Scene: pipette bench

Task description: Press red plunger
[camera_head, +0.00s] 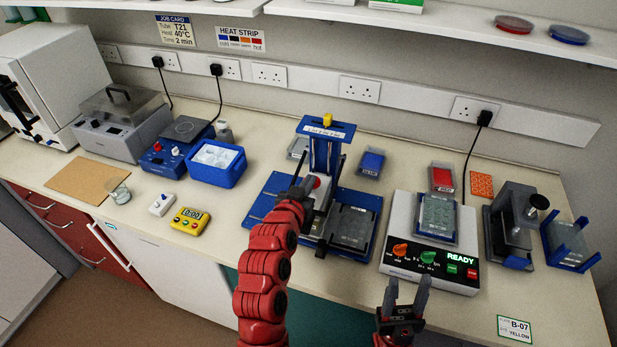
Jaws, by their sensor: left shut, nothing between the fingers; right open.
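A blue pipetting stand (330,152) with a yellow knob (327,119) on top stands at the middle of the bench. A small red part (317,182), which may be the red plunger, shows low on the front of the stand, partly hidden by my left gripper. My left gripper (300,181) is shut and empty, right in front of the stand and close to the red part. I cannot tell whether they touch. My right gripper (407,285) is open and empty at the bench's front edge, below the white READY device (398,230).
A dark plate (351,228) sits at the stand's right foot. A blue bin (217,164), a yellow timer (192,220) and a white switch box (162,205) are to the left. A black-knobbed device (512,225) stands at the right.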

